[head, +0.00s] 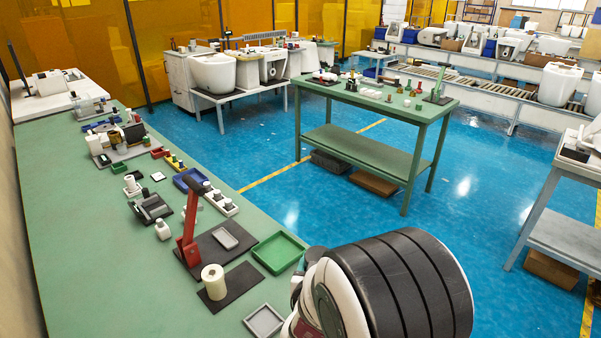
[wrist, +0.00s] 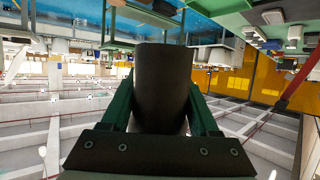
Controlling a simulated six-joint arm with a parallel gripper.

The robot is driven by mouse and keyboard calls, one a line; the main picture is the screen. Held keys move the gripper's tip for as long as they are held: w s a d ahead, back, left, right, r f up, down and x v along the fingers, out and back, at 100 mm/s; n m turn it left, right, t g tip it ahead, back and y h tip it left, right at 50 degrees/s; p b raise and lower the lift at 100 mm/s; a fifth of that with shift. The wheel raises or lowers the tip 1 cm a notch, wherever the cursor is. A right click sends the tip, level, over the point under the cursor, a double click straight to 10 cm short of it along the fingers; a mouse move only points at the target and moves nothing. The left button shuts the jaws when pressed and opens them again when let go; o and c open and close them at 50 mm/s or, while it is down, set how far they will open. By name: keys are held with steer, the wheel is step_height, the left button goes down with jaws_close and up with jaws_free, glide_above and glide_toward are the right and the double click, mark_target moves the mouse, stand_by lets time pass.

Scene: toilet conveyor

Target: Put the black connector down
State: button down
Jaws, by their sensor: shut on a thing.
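The black connector (wrist: 163,85) is a dark, smooth, tube-like piece in the middle of the wrist view. My gripper (wrist: 160,108) is shut on it, with one green finger on each side. The connector hides what lies straight behind it, and nothing in the wrist view shows it touching a surface. In the head view my arm fills the bottom middle, and neither my gripper nor the held connector can be made out there.
A long green workbench (head: 105,250) runs down the left, holding a red lever press (head: 188,238), a white roll (head: 214,282), a green tray (head: 278,252) and a grey tray (head: 263,321). A second green table (head: 350,147) stands mid-room. Blue floor lies between them.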

steer(key=s+d+r+n+y, duration=0.1)
steer(key=s+d+r, duration=0.15)
steer(key=r, duration=0.45)
steer(key=s+d+r+n+y, duration=0.1)
steer(key=s+d+r, duration=0.1)
steer(key=d+r, duration=0.35)
steer(key=shift+m+h, duration=0.5)
steer(key=w+a+f, duration=0.1)
steer(key=a+f, duration=0.1)
steer(key=w+a+f, duration=0.1)
steer(key=a+f, duration=0.1)
steer(key=f, duration=0.1)
steer(key=w+a+f, duration=0.2)
steer(key=a+f, duration=0.1)
steer(key=shift+w+f, duration=0.1)
steer(key=shift+f, duration=0.1)
step_height(320, 180, down, 10)
steer(key=a+m+h, duration=0.1)
steer(key=shift+s+a+m+h, duration=0.35)
steer(key=shift+s+m+h, duration=0.05)
steer(key=shift+s, duration=0.05)
steer(key=shift+r, duration=0.1)
glide_above(267, 313)
steer(key=f, duration=0.6)
steer(key=shift+d+f, duration=0.3)
steer(key=shift+a+f, duration=0.15)
steer(key=shift+f, duration=0.85)
steer(key=shift+a+f, duration=0.1)
steer(key=shift+f, duration=0.85)
steer(key=shift+f, duration=0.15)
